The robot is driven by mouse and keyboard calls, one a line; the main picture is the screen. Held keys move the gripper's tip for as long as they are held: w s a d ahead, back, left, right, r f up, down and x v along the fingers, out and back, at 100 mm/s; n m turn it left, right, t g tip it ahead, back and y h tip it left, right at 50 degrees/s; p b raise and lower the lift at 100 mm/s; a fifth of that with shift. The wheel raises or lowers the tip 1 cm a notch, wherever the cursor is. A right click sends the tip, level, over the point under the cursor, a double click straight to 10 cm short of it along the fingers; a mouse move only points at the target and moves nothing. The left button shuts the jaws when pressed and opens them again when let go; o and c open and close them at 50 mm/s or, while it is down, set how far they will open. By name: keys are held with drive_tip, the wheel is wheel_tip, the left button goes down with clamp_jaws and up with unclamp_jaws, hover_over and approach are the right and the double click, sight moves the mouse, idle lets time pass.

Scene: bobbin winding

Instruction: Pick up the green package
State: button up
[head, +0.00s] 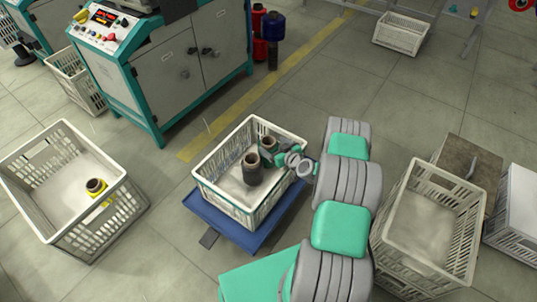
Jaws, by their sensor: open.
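I see no package that I can clearly make out as green; the green-teal parts near the middle belong to my arm. My gripper (280,158) is at the right inner side of a white crate (213,191), close to two dark bobbins. The nearer bobbin (252,168) stands upright in the crate, left of my gripper. The other bobbin (268,146) is just behind it and partly hidden. My gripper is small in the picture and looks empty and open. I cannot tell whether it touches a bobbin.
The crate rests on a blue platform (252,239). A left crate (66,229) holds a dark bobbin with yellow (97,188). An empty-looking crate (425,218) stands right of my arm. A grey-teal machine (185,75) stands behind. Floor behind the middle crate is clear.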

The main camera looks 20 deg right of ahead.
drive_tip(key=shift+x, duration=1.2)
drive_tip(key=shift+c, duration=0.6)
clamp_jaws()
